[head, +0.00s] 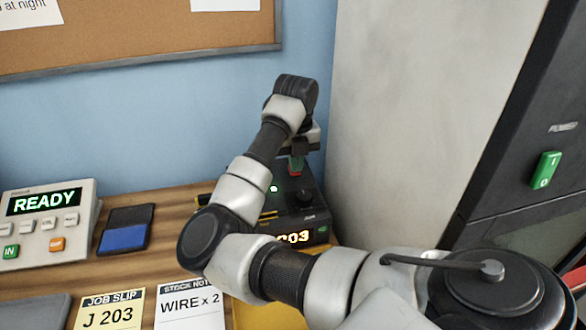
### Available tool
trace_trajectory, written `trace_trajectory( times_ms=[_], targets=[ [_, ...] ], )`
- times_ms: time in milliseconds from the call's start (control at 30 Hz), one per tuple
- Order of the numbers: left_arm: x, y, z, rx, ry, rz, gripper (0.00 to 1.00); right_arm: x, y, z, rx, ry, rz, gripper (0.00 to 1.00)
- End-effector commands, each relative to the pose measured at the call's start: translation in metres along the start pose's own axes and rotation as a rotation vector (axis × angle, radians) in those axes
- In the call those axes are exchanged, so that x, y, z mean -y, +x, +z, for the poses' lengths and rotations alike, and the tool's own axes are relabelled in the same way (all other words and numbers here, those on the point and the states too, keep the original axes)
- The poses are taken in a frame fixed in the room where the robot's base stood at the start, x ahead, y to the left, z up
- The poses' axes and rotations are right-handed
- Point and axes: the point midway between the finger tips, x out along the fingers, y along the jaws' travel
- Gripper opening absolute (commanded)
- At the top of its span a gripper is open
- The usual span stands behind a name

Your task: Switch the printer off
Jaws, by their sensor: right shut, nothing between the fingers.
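A tall grey and black cabinet-like machine (430,110) stands at the right, possibly the printer. On its dark front (510,125) is a green rocker switch (545,170) marked I and O, under a small label that seems to read POWER. My right gripper (296,168) points down over a black device (300,208) at the back of the bench. It is shut and well left of the switch. The device has a lit display ending in 03, partly hidden by my right arm. I cannot tell whether the gripper touches the device. My left gripper is not in view.
A keypad unit (48,222) showing READY stands at the left of the wooden bench (175,205). Beside it lies a black and blue pad (125,230). A job slip (110,309) and a stock note (190,308) lie in front. My right arm crosses the middle.

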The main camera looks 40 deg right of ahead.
Motion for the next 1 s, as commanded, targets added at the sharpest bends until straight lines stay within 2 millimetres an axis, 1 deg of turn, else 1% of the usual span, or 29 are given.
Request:
trace_trajectory(
  times_ms=[767, 900, 1000],
  targets=[
    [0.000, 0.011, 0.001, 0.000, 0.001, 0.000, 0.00, 0.000, 0.013, 0.000, -0.001, 0.000, 0.000, 0.00],
    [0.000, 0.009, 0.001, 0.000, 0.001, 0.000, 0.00, 0.000, 0.011, 0.000, -0.002, -0.001, 0.001, 0.00],
    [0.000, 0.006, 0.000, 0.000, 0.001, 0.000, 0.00, 0.000, 0.006, 0.000, -0.003, -0.001, 0.001, 0.00]
  ],
)
